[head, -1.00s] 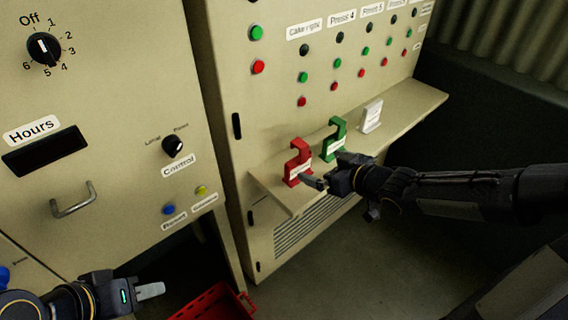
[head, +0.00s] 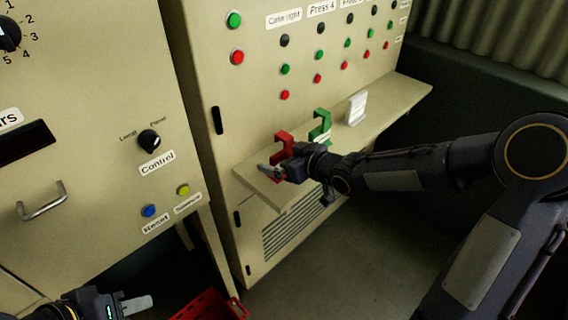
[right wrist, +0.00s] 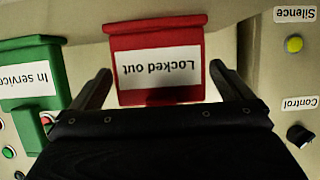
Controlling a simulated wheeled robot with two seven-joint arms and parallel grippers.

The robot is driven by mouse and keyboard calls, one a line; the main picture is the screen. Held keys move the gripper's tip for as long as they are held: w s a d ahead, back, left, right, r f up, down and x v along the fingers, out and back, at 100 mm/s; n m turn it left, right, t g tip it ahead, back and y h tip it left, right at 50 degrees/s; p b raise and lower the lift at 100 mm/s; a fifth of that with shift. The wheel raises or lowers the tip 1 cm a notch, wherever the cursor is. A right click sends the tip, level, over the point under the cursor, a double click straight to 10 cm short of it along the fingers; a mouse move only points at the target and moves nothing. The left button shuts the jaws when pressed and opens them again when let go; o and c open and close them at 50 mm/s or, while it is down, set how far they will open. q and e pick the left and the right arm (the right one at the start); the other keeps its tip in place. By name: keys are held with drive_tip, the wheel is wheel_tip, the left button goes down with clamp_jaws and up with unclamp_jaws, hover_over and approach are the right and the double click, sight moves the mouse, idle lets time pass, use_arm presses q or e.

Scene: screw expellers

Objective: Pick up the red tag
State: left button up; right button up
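The red tag (head: 283,140), hook-topped, stands on the beige shelf (head: 402,100), partly hidden by my right gripper (head: 268,171) in the head view. In the right wrist view, the red tag (right wrist: 158,40) carries an upside-down "Locked out" label. My right gripper (right wrist: 159,68) is open, with one finger on each side of the tag in the picture.
A green "In service" tag (head: 321,124) stands just right of the red one, and also shows in the right wrist view (right wrist: 48,62). A white tag (head: 356,108) stands further right. A red crate (head: 207,306) is on the floor. The panel with buttons rises behind the shelf.

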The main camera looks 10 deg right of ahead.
drive_tip(key=c, duration=1)
drive_tip(key=shift+o, duration=0.2)
